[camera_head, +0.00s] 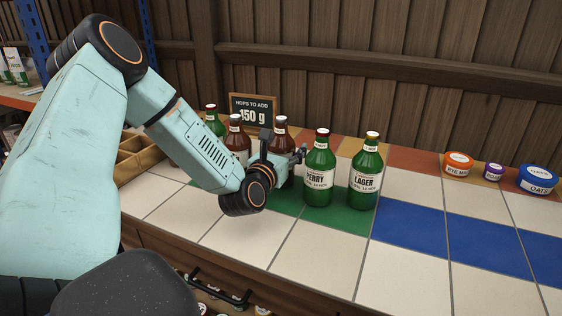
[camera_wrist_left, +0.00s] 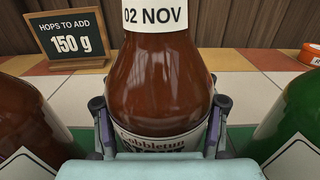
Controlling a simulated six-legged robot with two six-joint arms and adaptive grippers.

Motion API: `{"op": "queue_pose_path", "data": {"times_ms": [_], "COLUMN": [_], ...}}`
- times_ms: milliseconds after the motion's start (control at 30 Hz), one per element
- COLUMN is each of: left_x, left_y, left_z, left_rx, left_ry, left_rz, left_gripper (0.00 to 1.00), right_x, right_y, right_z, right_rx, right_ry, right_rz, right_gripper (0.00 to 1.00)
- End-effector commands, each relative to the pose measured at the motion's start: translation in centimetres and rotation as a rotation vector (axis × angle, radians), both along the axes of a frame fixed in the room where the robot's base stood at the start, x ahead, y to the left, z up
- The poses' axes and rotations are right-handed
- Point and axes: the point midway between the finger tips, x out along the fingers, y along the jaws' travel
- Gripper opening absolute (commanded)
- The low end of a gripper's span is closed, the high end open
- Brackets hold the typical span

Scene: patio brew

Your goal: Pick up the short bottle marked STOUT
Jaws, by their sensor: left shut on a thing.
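My left gripper (camera_head: 284,158) is shut around a brown bottle (camera_head: 281,128) in the row on the tiled counter. The wrist view shows this bottle (camera_wrist_left: 160,75) between the two fingers (camera_wrist_left: 160,125), with a neck band reading 02 NOV. Its front label starts "Cobbletun"; the larger word below is mostly cut off, so I cannot read it as STOUT. The bottle looks upright; whether its base touches the counter is hidden. Its lower part is behind my gripper in the head view. My right gripper is not in view.
A green PERRY bottle (camera_head: 319,165) stands close on the right, with a green LAGER bottle (camera_head: 365,175) beyond. Another brown bottle (camera_head: 237,142) and a green bottle (camera_head: 211,118) stand left. A sign (camera_head: 253,112) reads 150 g. The front counter is clear.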

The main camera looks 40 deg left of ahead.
Motion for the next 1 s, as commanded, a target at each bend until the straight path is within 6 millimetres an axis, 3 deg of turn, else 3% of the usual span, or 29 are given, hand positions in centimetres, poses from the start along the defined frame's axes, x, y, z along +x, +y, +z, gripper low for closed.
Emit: {"op": "queue_pose_path", "data": {"times_ms": [500, 1000], "left_x": [-0.06, -0.04], "left_y": [0.02, 0.02], "left_z": [-0.12, 0.04], "left_rx": [-0.002, -0.001], "left_ry": [0.003, 0.000], "left_rz": [0.001, 0.001], "left_gripper": [0.01, 0.00], "right_x": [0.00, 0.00], "right_y": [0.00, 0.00], "right_z": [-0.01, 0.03], "right_rx": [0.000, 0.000], "right_ry": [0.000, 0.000], "right_rz": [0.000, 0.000], "right_gripper": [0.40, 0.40]}}
